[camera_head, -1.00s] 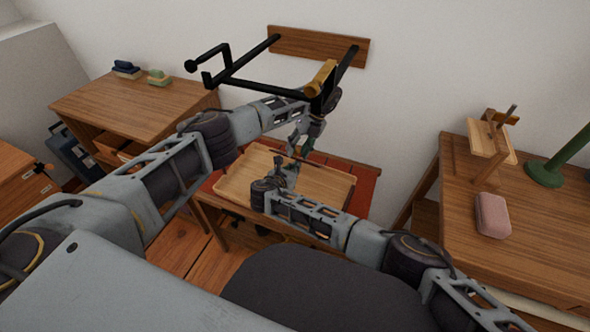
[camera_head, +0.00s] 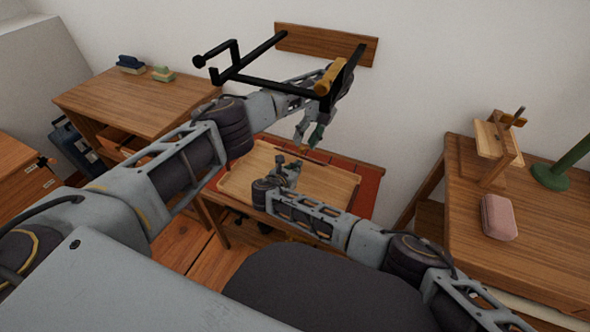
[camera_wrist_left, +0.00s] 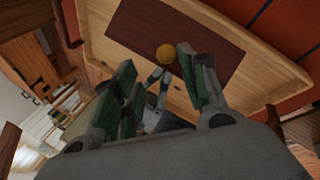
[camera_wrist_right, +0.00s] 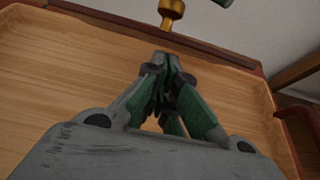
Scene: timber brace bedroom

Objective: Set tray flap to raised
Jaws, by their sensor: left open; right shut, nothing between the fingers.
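The wooden tray (camera_head: 334,196) rests on a small red-topped table. Its flap is a dark reddish-brown panel (camera_wrist_left: 135,35) with a round brass knob (camera_wrist_left: 165,55) in the left wrist view. In the right wrist view the knob (camera_wrist_right: 171,10) stands by a thin dark strip at the tray's far side. The flap's exact angle is unclear. My left gripper (camera_head: 308,147) is open above the tray's far side, fingers (camera_wrist_left: 155,62) either side of the knob in the picture; contact is unclear. My right gripper (camera_head: 291,164) is shut and empty over the tray, nearer me; its closed fingertips (camera_wrist_right: 167,62) point toward the knob.
A black wall-mounted rail frame (camera_head: 285,84) hangs over my left forearm. A wooden desk (camera_head: 540,220) with a pink box (camera_head: 497,217) and green lamp stand (camera_head: 567,164) is on the right. A wooden cabinet (camera_head: 140,103) stands left, and a dark seat (camera_head: 300,285) in front.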

